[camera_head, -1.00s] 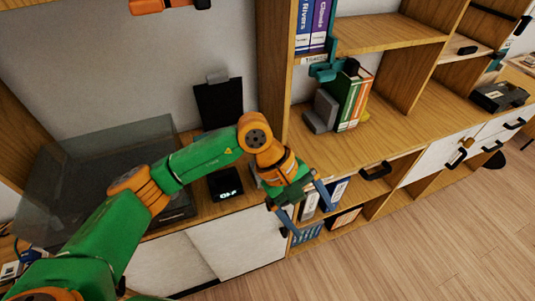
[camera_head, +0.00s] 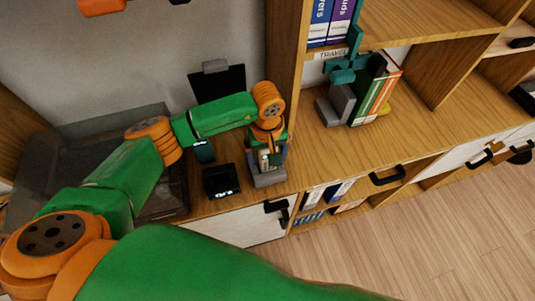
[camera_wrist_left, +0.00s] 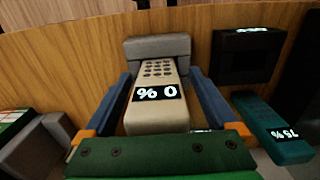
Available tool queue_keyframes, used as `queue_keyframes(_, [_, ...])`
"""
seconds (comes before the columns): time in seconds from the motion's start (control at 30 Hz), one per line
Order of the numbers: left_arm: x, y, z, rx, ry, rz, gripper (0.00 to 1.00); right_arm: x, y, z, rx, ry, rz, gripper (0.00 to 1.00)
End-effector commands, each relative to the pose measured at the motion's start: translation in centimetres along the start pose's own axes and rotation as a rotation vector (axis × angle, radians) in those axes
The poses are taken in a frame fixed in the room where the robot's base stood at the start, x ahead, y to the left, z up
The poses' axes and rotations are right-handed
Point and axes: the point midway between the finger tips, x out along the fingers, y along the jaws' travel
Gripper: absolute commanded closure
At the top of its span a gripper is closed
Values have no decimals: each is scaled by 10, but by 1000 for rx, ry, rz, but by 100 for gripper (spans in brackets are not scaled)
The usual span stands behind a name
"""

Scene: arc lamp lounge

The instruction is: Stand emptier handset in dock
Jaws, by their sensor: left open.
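A beige handset (camera_wrist_left: 155,110) with a keypad and a display reading 0 % is in the middle of the left wrist view. In the head view its small pale part (camera_head: 264,158) shows under my wrist. Its keypad end meets a grey block, apparently the dock (camera_wrist_left: 157,46), also in the head view (camera_head: 270,179); whether it is seated there I cannot tell. My left gripper (camera_wrist_left: 158,76) is open, with one blue finger on each side of the beige handset. A teal handset (camera_wrist_left: 272,128) reading 75 % is at the right, also in the head view (camera_head: 203,151).
A black display box (camera_head: 220,181) stands just left of the grey block. A glass-covered dark unit (camera_head: 110,165) is further left. A wooden upright (camera_head: 288,65) and books with a grey bookend (camera_head: 334,108) are to the right. The shelf front is close.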

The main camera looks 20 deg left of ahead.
Motion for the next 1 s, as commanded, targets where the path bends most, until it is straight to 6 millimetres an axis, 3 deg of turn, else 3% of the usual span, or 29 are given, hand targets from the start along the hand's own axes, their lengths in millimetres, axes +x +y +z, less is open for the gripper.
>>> queue_keyframes(0.07, [0,0,0,0,0,0,7,1,0,-4,0,7,1,50])
queue_keyframes(0.1, [0,0,0,0,0,0,13,1,1,-5,0,9,1,50])
queue_keyframes(0.43, [0,0,0,0,-1,1,100,1,0,-5,0,10,1,50])
queue_keyframes(0.77, [-6,1,0,1,0,4,100,8,0,-4,0,10,1,50])
queue_keyframes(0.9, [-27,1,-1,2,5,6,100,26,0,-2,0,9,1,50])
queue_keyframes(1.0, [-54,-8,19,8,5,6,100,28,0,-2,0,8,1,50])
